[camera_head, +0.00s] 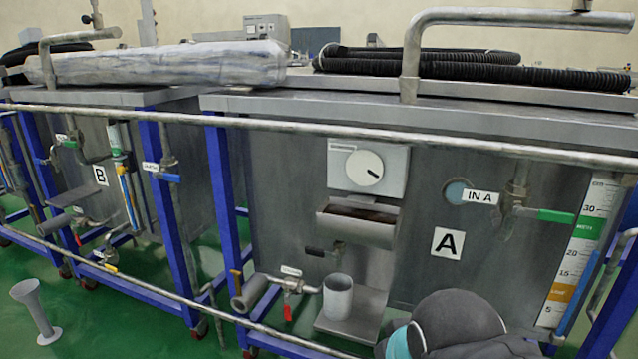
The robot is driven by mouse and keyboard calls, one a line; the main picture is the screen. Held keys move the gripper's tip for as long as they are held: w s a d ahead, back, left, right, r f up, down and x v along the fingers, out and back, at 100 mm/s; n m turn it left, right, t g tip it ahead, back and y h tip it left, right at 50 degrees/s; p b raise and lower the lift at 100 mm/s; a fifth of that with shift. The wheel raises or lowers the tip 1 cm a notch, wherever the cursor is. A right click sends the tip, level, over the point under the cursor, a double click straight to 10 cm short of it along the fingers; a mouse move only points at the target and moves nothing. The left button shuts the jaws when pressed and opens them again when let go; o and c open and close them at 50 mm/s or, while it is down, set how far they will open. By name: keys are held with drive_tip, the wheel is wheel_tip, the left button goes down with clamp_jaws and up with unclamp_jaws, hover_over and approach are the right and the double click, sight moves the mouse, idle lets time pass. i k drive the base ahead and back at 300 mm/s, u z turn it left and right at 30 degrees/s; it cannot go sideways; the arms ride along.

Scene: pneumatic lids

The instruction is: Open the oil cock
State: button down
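I cannot tell for sure which cock is the oil cock. A valve with a red handle (288,309) sits low on tank A's front, under a small white label (291,271) too small to read. Its red handle hangs down, and its spout points toward a grey cup (338,297). A valve with a green handle (545,215) sits at the right, its handle lying level beside the level gauge. A blue-handled valve (166,177) is at the left, its handle roughly level. A rounded dark part of my arm shows at the bottom; my gripper is not visible.
Tank A (270,190) has a dial (364,168) and a metal tray (358,226). A long horizontal rail (330,130) crosses its front, with a lower rail below. Tank B (90,180) is at the left. A grey funnel-shaped object (35,305) stands on the green floor.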

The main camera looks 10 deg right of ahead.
sight(321, 253)
drive_tip(key=z, duration=2.25)
drive_tip(key=k, duration=0.8)
drive_tip(key=u, duration=2.4)
